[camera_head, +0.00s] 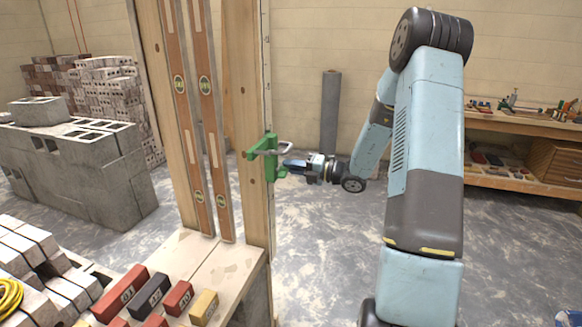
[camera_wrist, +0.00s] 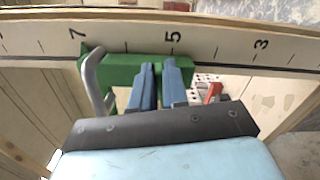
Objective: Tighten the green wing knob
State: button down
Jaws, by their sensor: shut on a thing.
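A green clamp (camera_head: 268,160) with a bent metal rod sits on the edge of a wooden post marked with a number scale. A small green part at its right side, apparently the green wing knob (camera_head: 282,172), is partly hidden by my gripper (camera_head: 288,166), which reaches it from the right. In the wrist view, the blue fingers of my gripper (camera_wrist: 160,68) stand close together against the green clamp body (camera_wrist: 118,68). They are shut on the knob, most of which they hide. The metal rod (camera_wrist: 93,78) curves out left of the fingers.
Two long spirit levels (camera_head: 205,88) lean on the post's left side. A wooden bench (camera_head: 240,262) with numbered coloured blocks stands below. Grey block stacks (camera_head: 80,170) are at left, a grey roll (camera_head: 330,110) behind, and shelving (camera_head: 520,122) at right. The floor between is clear.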

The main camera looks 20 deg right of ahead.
jog(key=shift+a+f+m, duration=0.15)
jog(key=shift+a+m, duration=0.2)
jog(key=shift+m, duration=0.75)
jog(key=c, duration=1.2)
grip_release()
jog(key=shift+s+a, duration=0.1)
jog(key=shift+o, duration=0.8)
jog(key=shift+m, duration=0.3)
jog(key=shift+d, duration=0.2)
jog(key=v, duration=1.3)
jog(key=shift+s+d, duration=0.2)
jog(key=shift+d, duration=0.15)
jog(key=shift+a, duration=0.1)
